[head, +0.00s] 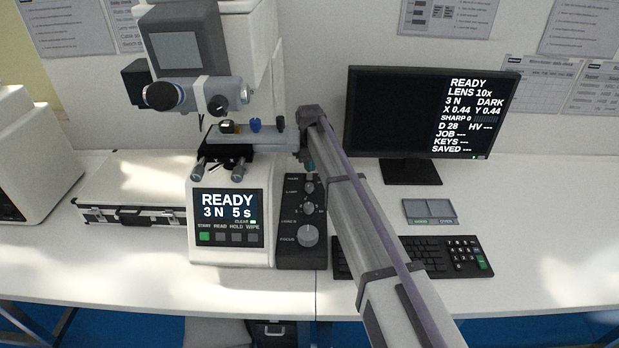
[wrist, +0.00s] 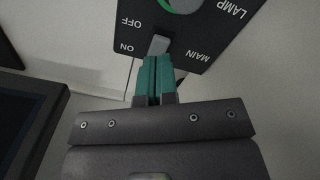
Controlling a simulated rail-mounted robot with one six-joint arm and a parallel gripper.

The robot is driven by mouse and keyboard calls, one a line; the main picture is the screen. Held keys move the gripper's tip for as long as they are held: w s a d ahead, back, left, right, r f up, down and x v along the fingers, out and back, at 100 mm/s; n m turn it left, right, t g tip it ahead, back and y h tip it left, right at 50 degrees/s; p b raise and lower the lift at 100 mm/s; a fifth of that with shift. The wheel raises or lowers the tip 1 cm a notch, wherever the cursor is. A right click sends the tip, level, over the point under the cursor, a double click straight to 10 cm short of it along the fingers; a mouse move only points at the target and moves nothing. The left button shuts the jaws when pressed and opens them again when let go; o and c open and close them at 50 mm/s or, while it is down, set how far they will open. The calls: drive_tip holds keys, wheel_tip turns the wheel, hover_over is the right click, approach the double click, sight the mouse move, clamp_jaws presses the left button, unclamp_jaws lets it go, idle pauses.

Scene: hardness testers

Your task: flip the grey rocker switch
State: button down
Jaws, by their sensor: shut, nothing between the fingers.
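The grey rocker switch (wrist: 159,45) sits on a black panel (wrist: 205,40) in the wrist view, with OFF and ON lettered on one side and MAIN on the other. My gripper (wrist: 156,58) has its teal fingertips pressed together at the lower edge of the switch. I cannot tell whether they touch it. In the head view my gripper (head: 310,166) hangs at the top of the tester's black control panel (head: 288,240) and hides the switch. The tester's display (head: 227,206) reads READY, 3 N 5 s.
Below the switch in the head view are several panel knobs, the largest the focus knob (head: 308,236). The tester's stage (head: 240,140) is close left of my gripper. A monitor (head: 430,112) reading DARK, a keyboard (head: 455,257) and a flat case (head: 130,190) stand around.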

sight(310, 177)
drive_tip(key=shift+f+b, duration=1.5)
drive_tip(key=shift+b, duration=0.05)
idle(0.8)
drive_tip(key=shift+r, duration=0.1)
wheel_tip(310, 177, up, 7)
drive_tip(key=p, duration=0.7)
drive_tip(key=s+d+m, duration=0.2)
drive_tip(key=s+d, duration=0.5)
drive_tip(key=s, duration=0.4)
drive_tip(key=s+d+m, duration=0.2)
drive_tip(key=s+d, duration=0.6)
drive_tip(key=s, duration=0.4)
drive_tip(key=s+d+m, duration=0.2)
drive_tip(key=s+d, duration=0.6)
drive_tip(key=s, duration=0.4)
drive_tip(key=shift+s+d+m, duration=0.2)
drive_tip(key=shift+s+m, duration=0.05)
drive_tip(key=shift+m, duration=0.05)
